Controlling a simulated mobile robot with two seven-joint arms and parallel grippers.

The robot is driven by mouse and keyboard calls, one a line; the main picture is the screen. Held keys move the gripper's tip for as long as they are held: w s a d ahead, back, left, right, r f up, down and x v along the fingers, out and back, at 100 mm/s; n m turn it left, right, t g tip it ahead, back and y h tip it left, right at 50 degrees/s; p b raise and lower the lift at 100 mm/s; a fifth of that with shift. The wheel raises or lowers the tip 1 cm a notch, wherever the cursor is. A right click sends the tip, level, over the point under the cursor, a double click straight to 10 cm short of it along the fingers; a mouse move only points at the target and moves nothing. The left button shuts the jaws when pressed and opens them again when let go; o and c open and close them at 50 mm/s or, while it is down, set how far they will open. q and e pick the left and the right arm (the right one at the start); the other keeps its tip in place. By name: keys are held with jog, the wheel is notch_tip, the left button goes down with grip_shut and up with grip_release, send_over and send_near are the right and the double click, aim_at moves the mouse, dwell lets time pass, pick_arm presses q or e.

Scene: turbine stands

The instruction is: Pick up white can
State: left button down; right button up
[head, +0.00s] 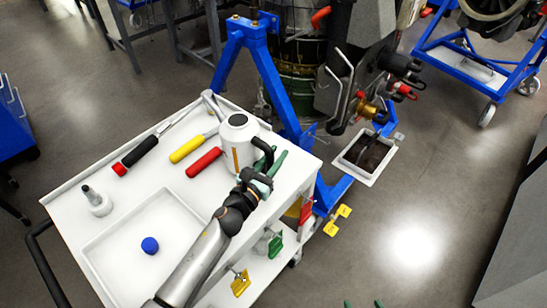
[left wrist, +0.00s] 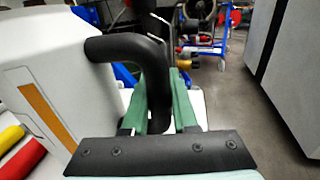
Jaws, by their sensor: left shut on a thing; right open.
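The white can (head: 238,140) has a black cap, an orange stripe and a black curved handle. It stands upright at the far right part of the cart top; I cannot tell if it is lifted slightly. My left gripper (head: 276,162) is at the handle on the can's right side. In the left wrist view, the green fingers of my left gripper (left wrist: 160,105) are shut on the lower part of the black handle (left wrist: 150,60), with the can body (left wrist: 40,85) to the left. Only the green fingertips of my right gripper (head: 363,303) show, apart and empty, at the bottom edge.
A blue turbine stand (head: 270,80) rises behind.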

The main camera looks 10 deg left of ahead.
pick_arm(q)
jog(key=s+d+r+p, duration=0.2)
jog(key=s+r+p, duration=0.1)
jog(key=s+r, duration=0.7)
jog(key=s, duration=0.3)
jog(key=shift+s+d+r, duration=0.2)
jog(key=shift+s+d, duration=0.05)
jog(key=shift+s, duration=0.15)
dwell(1.2)
jog(key=c, duration=1.3)
grip_release()
grip_shut()
